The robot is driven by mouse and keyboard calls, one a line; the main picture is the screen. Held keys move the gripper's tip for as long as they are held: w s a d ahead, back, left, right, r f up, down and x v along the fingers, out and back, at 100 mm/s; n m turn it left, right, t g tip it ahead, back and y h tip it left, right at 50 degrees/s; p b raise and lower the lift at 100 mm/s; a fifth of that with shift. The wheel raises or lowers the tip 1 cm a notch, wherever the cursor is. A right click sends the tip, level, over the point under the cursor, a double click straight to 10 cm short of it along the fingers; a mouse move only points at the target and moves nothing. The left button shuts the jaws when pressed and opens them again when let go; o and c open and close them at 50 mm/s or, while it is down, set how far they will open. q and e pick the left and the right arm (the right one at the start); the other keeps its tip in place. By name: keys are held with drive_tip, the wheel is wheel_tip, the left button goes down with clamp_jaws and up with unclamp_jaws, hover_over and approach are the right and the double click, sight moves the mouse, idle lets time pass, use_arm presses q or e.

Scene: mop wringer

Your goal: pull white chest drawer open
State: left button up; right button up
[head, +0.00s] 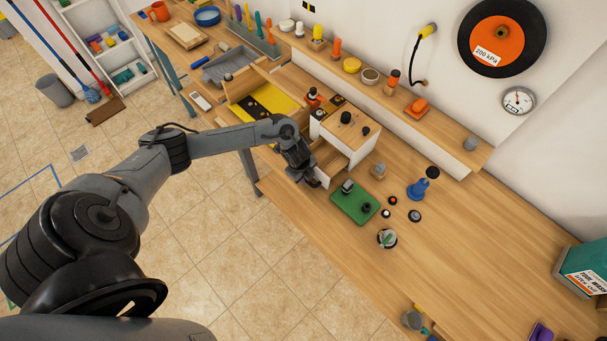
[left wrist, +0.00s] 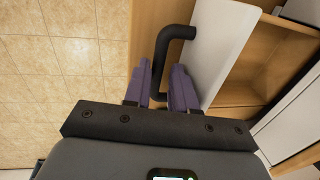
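The white chest (head: 351,140) stands on the wooden workbench, with dark knobs on top. Its drawer is partly out, and the bare wooden inside (left wrist: 245,92) shows behind the white drawer front (left wrist: 222,40) in the left wrist view. A black bar handle (left wrist: 163,48) sticks out from that front. My left gripper (left wrist: 162,72) has its two purple fingers on either side of the handle, close against it. In the head view my left gripper (head: 312,180) is at the chest's front and hides the handle. My right gripper is not in view.
A green tray (head: 354,203) with small dark parts lies just right of the drawer. A blue item (head: 419,188) and several small discs lie beyond it. An open bench drawer with a yellow piece (head: 268,101) is to the left. Floor is clear in front of the bench.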

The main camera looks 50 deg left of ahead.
use_arm(q)
drive_tip(key=shift+r, duration=0.6)
wheel_tip(320, 180, up, 9)
drive_tip(key=s, duration=0.2)
drive_tip(key=shift+r, duration=0.2)
drive_tip(key=shift+d, duration=0.1)
